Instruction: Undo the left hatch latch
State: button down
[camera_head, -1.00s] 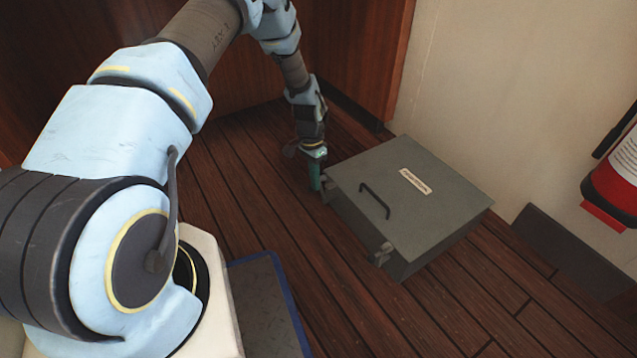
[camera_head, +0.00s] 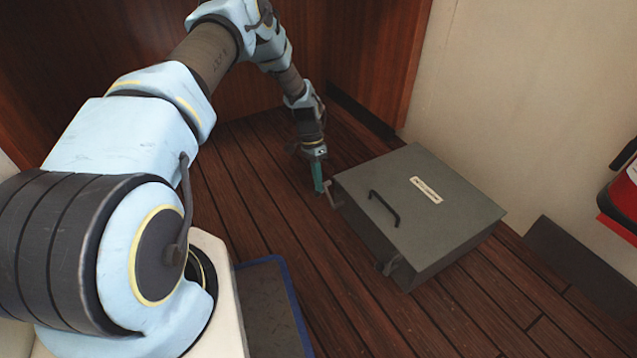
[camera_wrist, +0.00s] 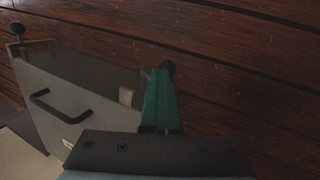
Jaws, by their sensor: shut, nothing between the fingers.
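The hatch is a grey box-like cover (camera_head: 440,222) with a black handle (camera_head: 384,207) and a pale label. My gripper (camera_head: 319,186) has teal fingers, shut and empty, pointing down right beside that latch. In the wrist view, the fingers (camera_wrist: 160,76) are together, and a black knob (camera_wrist: 168,66) shows at their tips; whether they touch it I cannot tell. The right latch (camera_head: 389,264) is farther along the front side and also shows in the wrist view with its black knob (camera_wrist: 17,28).
A red fire extinguisher (camera_head: 622,200) hangs at the right edge by the pale wall. A dark slab (camera_head: 580,262) leans below it. A blue-edged mat (camera_head: 270,310) lies near my base. Plank floor in front of the hatch is clear.

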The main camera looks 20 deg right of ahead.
dwell(0.3)
jog(key=p+v, duration=0.5)
jog(key=v, duration=0.7)
jog(key=shift+s+d+r+p, duration=0.35)
